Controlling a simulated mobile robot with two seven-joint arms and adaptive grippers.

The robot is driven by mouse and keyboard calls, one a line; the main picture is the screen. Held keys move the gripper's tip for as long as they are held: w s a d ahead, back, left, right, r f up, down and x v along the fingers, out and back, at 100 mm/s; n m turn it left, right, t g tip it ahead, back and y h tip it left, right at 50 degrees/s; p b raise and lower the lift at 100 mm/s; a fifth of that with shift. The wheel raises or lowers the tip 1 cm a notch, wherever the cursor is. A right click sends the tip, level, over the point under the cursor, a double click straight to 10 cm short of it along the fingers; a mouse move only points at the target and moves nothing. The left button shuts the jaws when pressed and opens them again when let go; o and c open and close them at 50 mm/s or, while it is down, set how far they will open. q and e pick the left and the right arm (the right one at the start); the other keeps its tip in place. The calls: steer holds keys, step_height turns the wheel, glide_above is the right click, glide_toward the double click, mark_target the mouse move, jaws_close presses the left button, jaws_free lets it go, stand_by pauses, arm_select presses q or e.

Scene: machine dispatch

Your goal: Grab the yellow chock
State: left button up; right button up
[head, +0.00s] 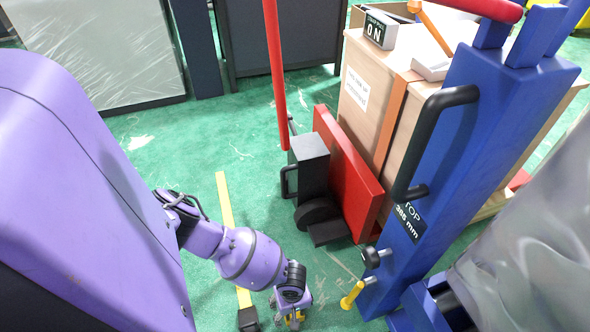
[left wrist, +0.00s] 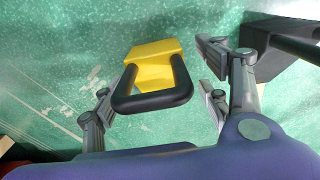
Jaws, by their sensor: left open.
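The yellow chock (left wrist: 153,64) lies on the green floor in the left wrist view, with a black loop handle (left wrist: 152,101) on its near side. My left gripper (left wrist: 157,86) is open, its fingers on either side of the handle and apart from it. In the head view my left gripper (head: 292,303) is low at the bottom centre, pointing down. Small bits of yellow (head: 295,318) show under it there; the gripper hides most of the chock. My right gripper is not in view.
A yellow strip (head: 226,205) lies on the floor left of the gripper. A red plate (head: 347,172) with a black unit (head: 311,165), a wooden crate (head: 375,105) and a blue frame (head: 480,130) stand to the right. A black object (left wrist: 283,38) is close right in the wrist view.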

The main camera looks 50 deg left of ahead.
arm_select(q)
steer(key=shift+f, duration=0.7)
steer(key=shift+r, duration=0.1)
steer(key=c, duration=1.5)
